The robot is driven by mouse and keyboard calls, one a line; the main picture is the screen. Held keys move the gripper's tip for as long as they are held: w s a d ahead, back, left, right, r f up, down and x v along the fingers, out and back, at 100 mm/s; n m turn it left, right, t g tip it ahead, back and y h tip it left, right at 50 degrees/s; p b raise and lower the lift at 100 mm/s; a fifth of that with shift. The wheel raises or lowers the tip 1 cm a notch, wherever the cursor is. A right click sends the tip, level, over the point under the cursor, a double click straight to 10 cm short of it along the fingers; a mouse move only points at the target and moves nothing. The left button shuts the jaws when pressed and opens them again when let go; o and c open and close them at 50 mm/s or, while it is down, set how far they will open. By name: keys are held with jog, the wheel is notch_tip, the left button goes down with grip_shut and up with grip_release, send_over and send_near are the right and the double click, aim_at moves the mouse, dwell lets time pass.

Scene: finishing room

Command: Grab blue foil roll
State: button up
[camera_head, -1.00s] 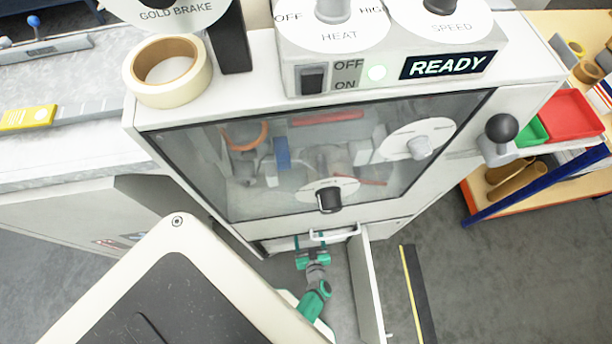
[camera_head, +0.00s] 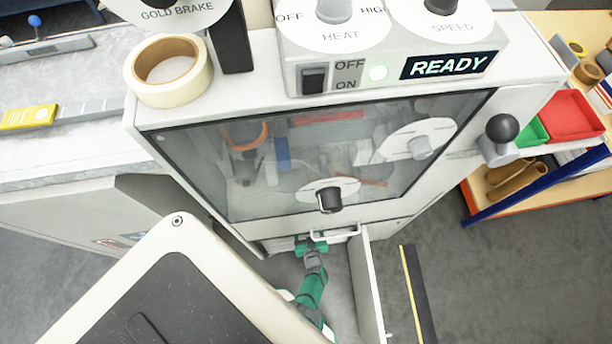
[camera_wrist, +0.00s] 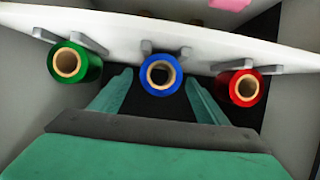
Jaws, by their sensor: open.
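The blue foil roll (camera_wrist: 161,75) shows end-on in the middle of the wrist view, with a tan core, below a white panel with grey pegs. My gripper (camera_wrist: 158,90) is open, with one green finger to the left of the blue roll and one to the right. The fingers do not visibly touch it. In the head view my gripper (camera_head: 311,247) is at the low opening of the machine, and the foil rolls are hidden there.
A green roll (camera_wrist: 75,64) is left of the blue one and a red roll (camera_wrist: 243,88) is right of it, both close to my fingers. In the head view an open door (camera_head: 367,285) stands right of my arm. The white machine (camera_head: 185,118) rises above the opening.

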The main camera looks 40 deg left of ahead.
jog(key=c, duration=1.2)
jog(key=shift+a+r, duration=0.1)
jog(key=shift+r, duration=0.15)
